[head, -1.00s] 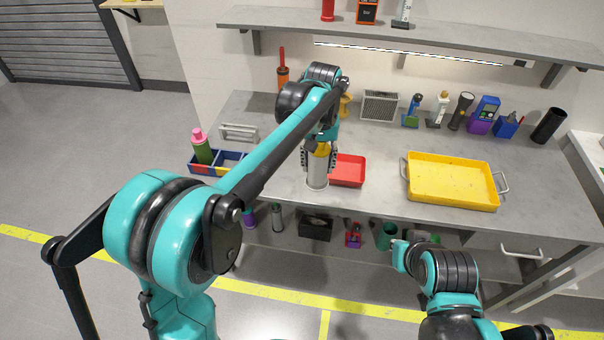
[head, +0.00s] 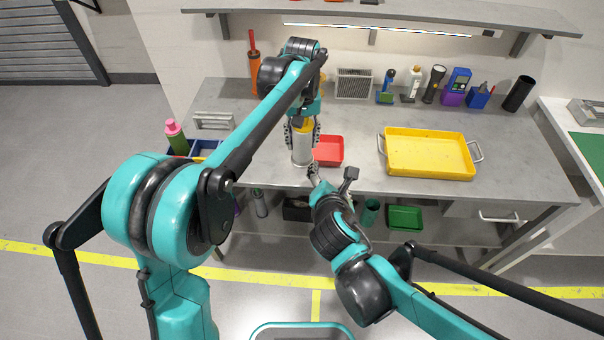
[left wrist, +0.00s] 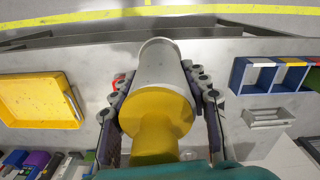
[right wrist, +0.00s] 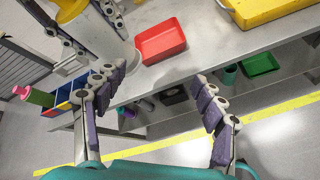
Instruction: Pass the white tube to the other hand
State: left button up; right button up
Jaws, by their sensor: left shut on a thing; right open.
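The white tube (head: 302,155) has a yellow upper part and stands upright above the front of the workbench. My left gripper (head: 302,137) is shut around its upper part. In the left wrist view the tube (left wrist: 158,68) lies between both fingers, its yellow end nearest the camera. My right gripper (head: 332,173) is open and empty at the bench's front edge, just below and right of the tube. In the right wrist view the tube (right wrist: 100,38) is at the upper left, outside the open fingers (right wrist: 163,85). Whether its bottom touches the bench is hard to tell.
A red tray (head: 329,151) sits right behind the tube. A yellow tray (head: 428,155) with handles is further right on the workbench (head: 355,130). A blue bin (head: 206,148) is at the left. A lower shelf holds a green bin (head: 405,217).

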aim_at(300, 157)
jog(key=a+n+t+y, duration=0.1)
jog(key=a+n+t, duration=0.1)
jog(key=a+n, duration=0.6)
jog(key=shift+n, duration=0.4)
jog(key=x, duration=0.8)
jog(key=d+x, duration=0.1)
jog(key=x, duration=0.3)
jog(key=shift+w+r, duration=0.25)
jog(key=shift+w, duration=0.05)
pick_arm(q)
jog(key=shift+d, duration=0.1)
pick_arm(e)
jog(key=shift+y, duration=0.3)
jog(key=c, duration=1.4)
pick_arm(q)
jog(key=o, duration=1.4)
jog(key=shift+c, duration=0.2)
pick_arm(e)
jog(key=shift+o, duration=0.2)
